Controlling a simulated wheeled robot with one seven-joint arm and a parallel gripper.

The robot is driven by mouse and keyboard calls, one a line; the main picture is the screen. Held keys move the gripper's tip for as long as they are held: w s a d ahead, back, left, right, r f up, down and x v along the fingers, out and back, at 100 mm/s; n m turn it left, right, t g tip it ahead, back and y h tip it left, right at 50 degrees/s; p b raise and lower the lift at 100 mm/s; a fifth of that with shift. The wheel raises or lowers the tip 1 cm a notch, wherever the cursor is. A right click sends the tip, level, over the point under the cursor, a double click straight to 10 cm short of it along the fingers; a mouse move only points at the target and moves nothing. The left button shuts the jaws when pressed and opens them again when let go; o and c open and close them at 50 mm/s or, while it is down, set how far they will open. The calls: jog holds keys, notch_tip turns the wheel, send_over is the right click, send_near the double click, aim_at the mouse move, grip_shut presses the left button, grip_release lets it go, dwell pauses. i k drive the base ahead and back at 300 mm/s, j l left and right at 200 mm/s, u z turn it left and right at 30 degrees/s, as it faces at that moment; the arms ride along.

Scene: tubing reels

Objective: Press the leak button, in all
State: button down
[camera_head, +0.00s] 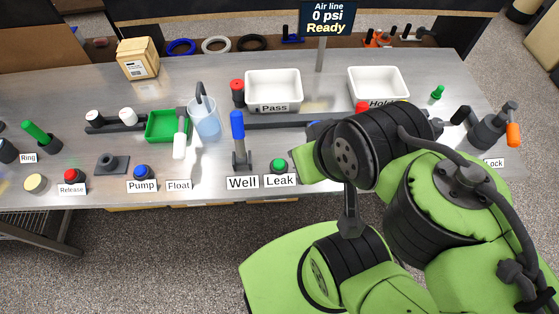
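The green leak button (279,164) sits on a dark base near the front edge of the bench. A white label reading "Leak" (280,181) is just in front of it. My green and black arm covers the right part of the view, and one of its green links is close to the button's right side in the picture. I cannot make out my gripper's fingers. The button's top is in plain view, and I cannot tell whether it is pressed down.
A blue-handled lever (238,135) labelled "Well" stands left of the button. Further left are a blue Pump button (142,172) and a red Release button (71,175). White Pass tray (274,108) stands behind. The sign (327,17) reads "Air line 0 psi Ready".

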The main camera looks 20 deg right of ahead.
aim_at(278, 163)
jog(key=j+z, duration=0.3)
jog(key=j, duration=0.55)
jog(key=j+z, duration=0.35)
jog(key=j, duration=0.5)
